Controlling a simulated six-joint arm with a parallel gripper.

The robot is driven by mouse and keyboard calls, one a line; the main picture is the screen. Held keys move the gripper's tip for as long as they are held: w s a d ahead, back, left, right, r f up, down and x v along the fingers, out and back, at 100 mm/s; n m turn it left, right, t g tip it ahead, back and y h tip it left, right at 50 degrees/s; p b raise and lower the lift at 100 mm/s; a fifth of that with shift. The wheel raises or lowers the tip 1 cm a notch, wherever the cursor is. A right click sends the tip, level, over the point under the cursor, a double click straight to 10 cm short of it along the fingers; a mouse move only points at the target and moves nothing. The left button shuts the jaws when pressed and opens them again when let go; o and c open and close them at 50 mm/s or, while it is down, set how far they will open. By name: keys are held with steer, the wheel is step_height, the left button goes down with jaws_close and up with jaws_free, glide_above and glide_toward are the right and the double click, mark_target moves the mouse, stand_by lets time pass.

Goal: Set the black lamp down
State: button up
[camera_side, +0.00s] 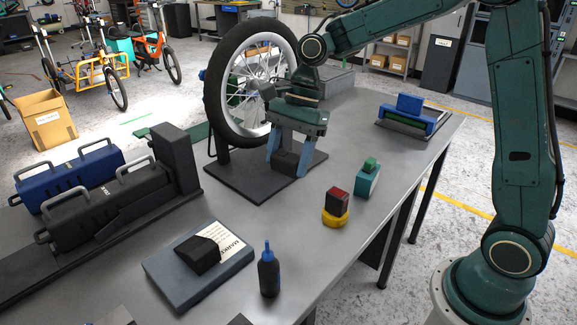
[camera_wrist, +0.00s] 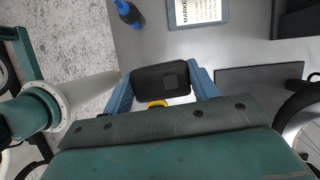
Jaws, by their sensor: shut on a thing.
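My gripper (camera_side: 288,160) is shut on a black lamp (camera_side: 285,161), a small dark block between its blue fingers. The lamp is held in front of the bike wheel's stand plate; I cannot tell its height above the surface. In the wrist view the lamp (camera_wrist: 160,82) fills the space between the fingertips, and a yellow edge (camera_wrist: 157,103) shows just beyond its lower side.
A bike wheel (camera_side: 215,92) stands on a dark plate (camera_side: 240,187). A red block on a yellow one (camera_side: 335,219), a teal block (camera_side: 367,183) and a blue-capped bottle (camera_side: 268,276) stand on the bench. Blue and black cases (camera_side: 85,178) lie left. Bare bench shows around the bottle.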

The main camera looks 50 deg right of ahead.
steer(key=w+d+m+t+h, duration=0.1)
steer(key=w+d+m+t, duration=0.3)
steer(key=d, duration=0.7)
steer(key=w+d+m+g+h, duration=0.15)
steer(key=d+m, duration=0.45)
steer(key=d, duration=0.6)
steer(key=s+d+m+t+h, duration=0.3)
steer(key=d+m, duration=0.6)
steer(key=d, duration=1.1)
steer(key=shift+g+y, duration=0.35)
steer(key=shift+y, duration=0.2)
steer(key=f, duration=1)
steer(key=s+f, duration=0.1)
steer(key=f, duration=0.4)
steer(key=shift+f, duration=0.25)
steer(key=shift+f, duration=0.1)
steer(key=shift+f, duration=2)
steer(key=shift+f, duration=0.1)
steer(key=o, duration=1)
